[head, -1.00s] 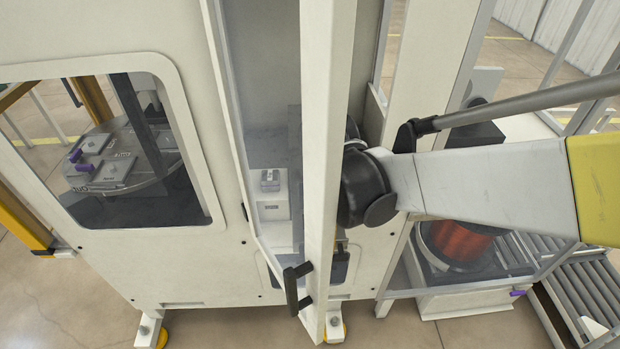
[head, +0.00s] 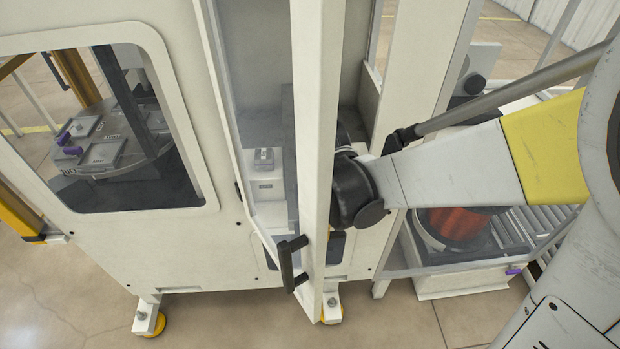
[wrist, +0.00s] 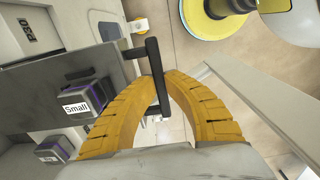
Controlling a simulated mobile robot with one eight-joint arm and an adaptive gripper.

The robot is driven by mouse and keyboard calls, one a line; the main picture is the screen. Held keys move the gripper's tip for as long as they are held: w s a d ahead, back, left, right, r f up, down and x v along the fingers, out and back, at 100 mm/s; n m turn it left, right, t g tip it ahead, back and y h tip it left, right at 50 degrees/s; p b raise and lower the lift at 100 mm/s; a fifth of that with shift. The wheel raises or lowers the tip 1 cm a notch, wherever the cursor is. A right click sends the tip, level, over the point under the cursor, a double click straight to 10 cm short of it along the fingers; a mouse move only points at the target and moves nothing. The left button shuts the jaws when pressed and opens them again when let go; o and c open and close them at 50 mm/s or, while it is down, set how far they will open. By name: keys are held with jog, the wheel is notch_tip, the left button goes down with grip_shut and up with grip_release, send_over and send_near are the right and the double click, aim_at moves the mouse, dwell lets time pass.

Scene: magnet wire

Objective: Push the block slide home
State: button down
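I cannot clearly pick out the block slide. A pale block with a purple-grey top piece (head: 265,183) stands inside the machine, seen through the narrow gap left of the white post. The wrist view shows a dark block labelled "Small" (wrist: 84,97) with purple edges, and a second one like it (wrist: 55,148), beside a grey panel. My gripper (wrist: 171,77) has yellow fingers curved together, tips appearing to meet. A black bar handle (wrist: 154,65) crosses in line with the tips; whether they touch it is unclear. In the head view my gripper is hidden behind the post.
The white post (head: 318,120) with a black handle (head: 288,264) stands in front of my wrist. A window (head: 205,208) at left shows a round table (head: 85,170). A copper wire spool (head: 455,222) sits at right by rollers. The floor in front is clear.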

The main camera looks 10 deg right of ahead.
jog(key=shift+w, duration=0.1)
jog(key=w, duration=2.2)
jog(key=shift+w+d+b, duration=0.35)
jog(key=shift+w+d, duration=0.05)
jog(key=c, duration=1.8)
grip_release()
jog(key=o, duration=0.4)
jog(key=shift+w+f, duration=0.1)
jog(key=shift+w, duration=0.15)
jog(key=shift+c, duration=0.2)
jog(key=shift+s, duration=0.1)
notch_tip(320, 180, up, 12)
